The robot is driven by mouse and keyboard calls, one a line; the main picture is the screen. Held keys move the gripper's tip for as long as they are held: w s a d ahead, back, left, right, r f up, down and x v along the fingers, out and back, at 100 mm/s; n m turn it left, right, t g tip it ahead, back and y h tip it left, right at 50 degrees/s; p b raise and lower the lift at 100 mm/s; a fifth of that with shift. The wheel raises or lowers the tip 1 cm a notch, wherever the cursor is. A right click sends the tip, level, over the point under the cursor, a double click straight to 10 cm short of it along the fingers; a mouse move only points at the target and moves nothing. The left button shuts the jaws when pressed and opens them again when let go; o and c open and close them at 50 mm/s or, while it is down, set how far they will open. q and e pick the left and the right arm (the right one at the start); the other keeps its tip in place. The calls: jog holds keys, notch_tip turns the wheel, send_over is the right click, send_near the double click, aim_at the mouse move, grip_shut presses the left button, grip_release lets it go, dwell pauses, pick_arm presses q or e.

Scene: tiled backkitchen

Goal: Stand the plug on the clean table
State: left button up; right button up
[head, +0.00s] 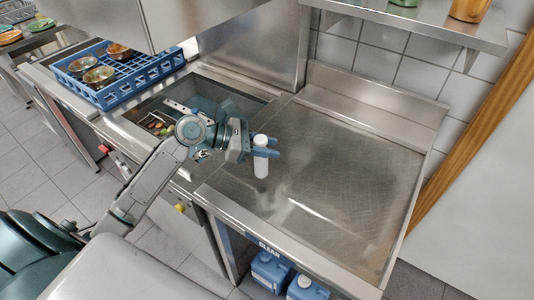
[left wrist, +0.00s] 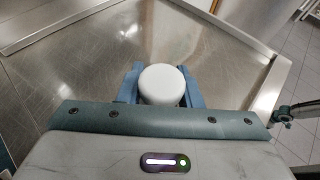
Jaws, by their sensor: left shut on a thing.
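The plug (head: 261,166) is a white upright cylinder with a round top. My left gripper (head: 272,147) is shut on it, with one blue finger on each side near its upper part. In the left wrist view the plug's white top (left wrist: 161,85) sits between the two fingers. The clean table (head: 345,170) is a bare steel top with a "CLEAN" label on its front edge. The plug is over its left part, upright. I cannot tell whether its base touches the steel. My right gripper is not seen.
A sunken basin (head: 205,97) with several items in it lies left of the table, under my left arm. A steel shelf (head: 415,22) hangs above the table's back. The table's middle and right are clear.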

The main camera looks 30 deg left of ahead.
pick_arm(q)
jog(key=shift+f+p, duration=0.4)
jog(key=shift+f, duration=1.3)
jog(key=o, duration=1)
jog(key=shift+f, duration=0.1)
jog(key=shift+b+v, duration=0.45)
jog(key=shift+v, duration=5.6)
